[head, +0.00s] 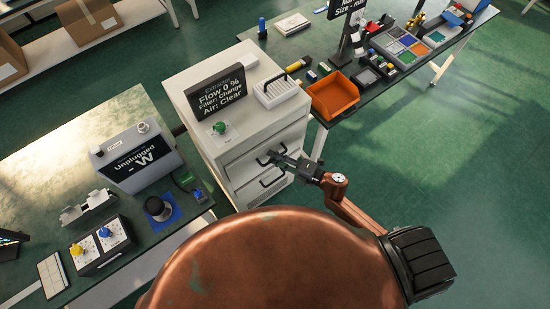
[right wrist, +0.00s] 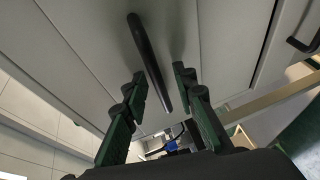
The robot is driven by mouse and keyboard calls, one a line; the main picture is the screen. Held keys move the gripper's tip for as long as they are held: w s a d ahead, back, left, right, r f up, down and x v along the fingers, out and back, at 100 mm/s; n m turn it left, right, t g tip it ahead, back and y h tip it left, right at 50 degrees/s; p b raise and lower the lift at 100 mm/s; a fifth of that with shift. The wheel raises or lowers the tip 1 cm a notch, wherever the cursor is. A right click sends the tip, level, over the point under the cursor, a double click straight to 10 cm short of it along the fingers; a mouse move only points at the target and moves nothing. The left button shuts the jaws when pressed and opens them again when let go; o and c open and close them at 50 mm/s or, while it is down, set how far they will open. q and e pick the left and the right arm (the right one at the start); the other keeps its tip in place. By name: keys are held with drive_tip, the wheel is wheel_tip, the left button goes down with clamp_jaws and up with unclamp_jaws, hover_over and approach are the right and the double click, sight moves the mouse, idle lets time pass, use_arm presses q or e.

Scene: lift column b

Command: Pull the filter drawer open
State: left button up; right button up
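The white cabinet (head: 196,83) stands in the middle of the head view, with drawers in its front. The upper drawer's dark handle (head: 264,161) is partly hidden by my right gripper (head: 277,156). A lower drawer has a similar dark handle (head: 272,179). Both drawers look closed. No label shows which one is the filter drawer. In the right wrist view my right gripper (right wrist: 159,76) is open, and a black bar handle (right wrist: 150,60) lies between its two fingers, with gaps visible at both sides. My left gripper is not in view.
On the cabinet stand a display (head: 215,92) reading "Filter: Change", a green knob (head: 219,127) and a white slotted box (head: 277,92). An orange bin (head: 334,95) is on the bench to the right. A grey "Unplugged" unit (head: 137,157) stands on the left bench. Green floor at right is clear.

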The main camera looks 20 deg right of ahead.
clamp_jaws()
idle(0.7)
